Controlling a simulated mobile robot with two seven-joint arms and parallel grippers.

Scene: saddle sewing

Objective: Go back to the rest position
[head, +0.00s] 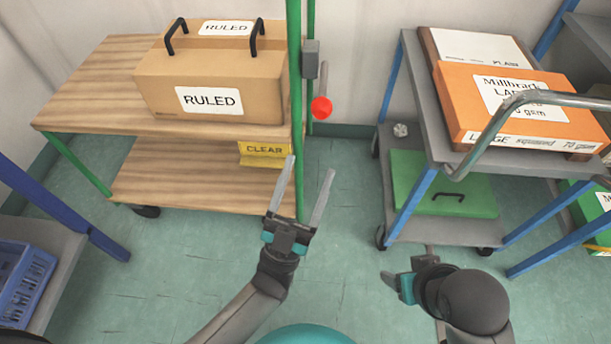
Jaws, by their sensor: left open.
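My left gripper (308,178) is open and empty, its two long grey fingers pointing up and apart. In the picture it overlaps the front right corner of the wooden cart, by the green post. My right gripper (398,287) is at the lower right, in front of the grey cart. Its fingers are mostly hidden behind its own wrist, so its jaws cannot be made out.
A cardboard box marked RULED (160,90) stands on the wooden cart (85,88), with a yellow CLEAR box (263,162) below. The grey cart (425,120) carries an orange box (455,105); a green box (420,185) is underneath. Floor between is clear.

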